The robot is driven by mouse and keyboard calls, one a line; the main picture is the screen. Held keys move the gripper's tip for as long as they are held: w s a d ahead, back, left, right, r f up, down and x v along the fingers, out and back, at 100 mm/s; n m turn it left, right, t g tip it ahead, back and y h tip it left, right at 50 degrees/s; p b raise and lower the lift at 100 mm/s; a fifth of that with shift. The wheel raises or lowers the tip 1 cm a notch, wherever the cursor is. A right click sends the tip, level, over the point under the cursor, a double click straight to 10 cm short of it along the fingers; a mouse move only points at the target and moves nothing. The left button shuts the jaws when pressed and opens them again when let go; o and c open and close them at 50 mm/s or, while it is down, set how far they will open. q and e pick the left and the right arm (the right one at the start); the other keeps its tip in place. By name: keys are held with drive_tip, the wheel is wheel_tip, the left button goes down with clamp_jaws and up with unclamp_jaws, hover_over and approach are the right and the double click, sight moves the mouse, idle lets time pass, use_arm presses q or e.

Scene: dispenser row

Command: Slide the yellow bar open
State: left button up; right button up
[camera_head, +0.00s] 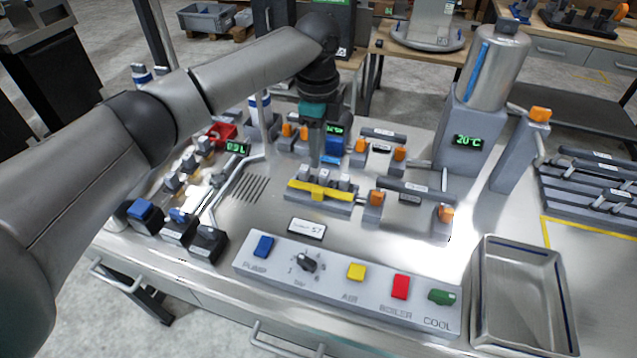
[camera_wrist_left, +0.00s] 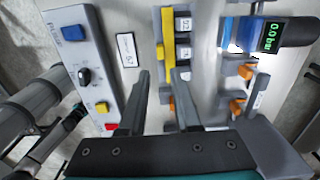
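The yellow bar (camera_head: 319,190) lies along the front of a low grey block in the middle of the panel, with a small tab at its centre. Several grey pieces with white labels stand behind it. In the left wrist view the yellow bar (camera_wrist_left: 168,42) runs up and down, beyond the fingertips. My left gripper (camera_head: 317,160) points down above the panel, just behind the bar in the head view. Its fingers (camera_wrist_left: 162,76) are apart with nothing between them, and I see no clear contact with the bar. My right gripper is in neither view.
A button box (camera_head: 330,280) with a black knob stands in front. Orange-handled valves (camera_head: 376,198) stand to the right and behind. A metal tray (camera_head: 483,330) and a silver tank (camera_head: 495,70) are at the right. The panel left of the bar has slots (camera_head: 243,188).

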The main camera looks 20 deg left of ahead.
sight(318, 190)
use_arm(q)
wheel_tip(318, 190, down, 10)
drive_tip(key=shift+f+b, duration=0.15)
drive_tip(key=shift+b, duration=0.25)
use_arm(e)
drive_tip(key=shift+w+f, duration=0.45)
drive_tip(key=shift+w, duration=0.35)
use_arm(q)
clamp_jaws()
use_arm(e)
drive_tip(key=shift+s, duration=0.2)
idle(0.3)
